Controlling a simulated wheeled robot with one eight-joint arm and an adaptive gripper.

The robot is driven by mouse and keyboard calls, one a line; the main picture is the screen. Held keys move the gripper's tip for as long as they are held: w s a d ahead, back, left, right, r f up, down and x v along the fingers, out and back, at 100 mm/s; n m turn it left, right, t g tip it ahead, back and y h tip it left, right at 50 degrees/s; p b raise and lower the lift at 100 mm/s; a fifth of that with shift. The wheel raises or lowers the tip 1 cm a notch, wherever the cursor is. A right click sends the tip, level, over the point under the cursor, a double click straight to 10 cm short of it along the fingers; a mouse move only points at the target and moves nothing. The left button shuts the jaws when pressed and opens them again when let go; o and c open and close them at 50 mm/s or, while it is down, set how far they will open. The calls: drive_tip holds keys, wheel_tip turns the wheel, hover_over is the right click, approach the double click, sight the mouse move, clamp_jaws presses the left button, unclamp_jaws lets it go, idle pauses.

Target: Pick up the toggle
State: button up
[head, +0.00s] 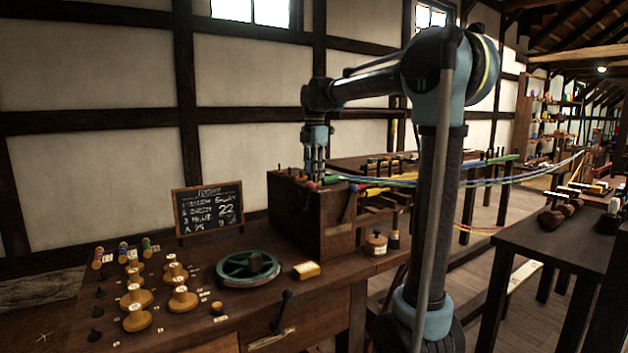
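My gripper (315,176) points down over the top of a dark wooden box (300,222) on the workbench. Its fingers are small and dark here, so I cannot tell whether they are open or shut, or on something. A small reddish knob (311,186) shows right by the fingertips; I cannot tell whether they touch it. I cannot tell for sure which thing is the toggle. A dark handle (349,203) leans at the box's right front edge. Small pegs with coloured bands (123,252) stand at the bench's left end.
Yellow-brown wooden spools (136,296) crowd the bench's left end. A green wheel (249,269), a yellow block (306,270) and a lidded pot (376,243) stand nearer the box. A chalkboard (208,207) stands behind. Coloured ropes (480,182) stretch rightward from the box. Another table (560,246) stands right.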

wheel_tip(320, 180, up, 10)
idle(0.8)
drive_tip(key=shift+a, duration=0.1)
idle(0.6)
